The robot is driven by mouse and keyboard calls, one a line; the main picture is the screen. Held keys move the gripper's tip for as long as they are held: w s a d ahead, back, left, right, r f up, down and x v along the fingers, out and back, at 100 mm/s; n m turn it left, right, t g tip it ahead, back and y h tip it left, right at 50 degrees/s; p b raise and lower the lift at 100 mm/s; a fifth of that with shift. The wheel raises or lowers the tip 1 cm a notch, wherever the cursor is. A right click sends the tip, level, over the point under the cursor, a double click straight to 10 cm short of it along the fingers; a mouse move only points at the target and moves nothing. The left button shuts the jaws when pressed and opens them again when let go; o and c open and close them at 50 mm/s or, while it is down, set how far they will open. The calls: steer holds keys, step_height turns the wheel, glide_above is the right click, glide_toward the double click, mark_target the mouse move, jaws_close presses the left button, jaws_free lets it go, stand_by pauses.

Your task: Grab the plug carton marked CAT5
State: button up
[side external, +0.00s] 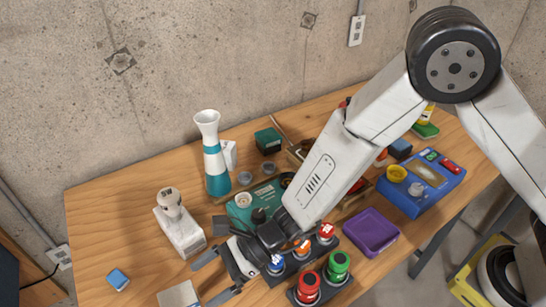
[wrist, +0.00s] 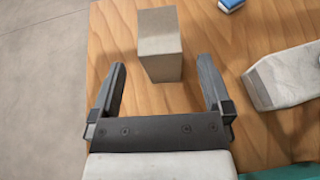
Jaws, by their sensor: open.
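A plain grey-beige carton (wrist: 160,42) stands on the wooden table in the wrist view, near the table's left edge. It is partly cut off at the bottom of the side view (side external: 179,295). No CAT5 marking is legible on its visible faces. My gripper (wrist: 161,68) is open and empty. In the wrist view the carton lies ahead of it, lined up with the gap, its near end showing between the fingertips. In the side view my gripper (side external: 211,279) is just right of the carton; I cannot tell the exact height between them.
A white block with a knobbed handle (side external: 180,228) stands beside the carton, and a small blue block (side external: 118,279) lies farther left. Red and green push buttons (side external: 338,264) and a purple tray (side external: 371,232) are to the right. Bare table lies around the carton.

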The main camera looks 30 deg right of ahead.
mark_target(180, 302)
steer(key=shift+x, duration=0.8)
steer(key=shift+f+x, duration=0.15)
steer(key=shift+x, duration=1.15)
steer(key=shift+f+x, duration=0.2)
steer(key=shift+x, duration=1.1)
steer(key=shift+d, duration=0.15)
steer(key=shift+c, duration=0.2)
jaws_close()
steer(key=shift+r, duration=0.15)
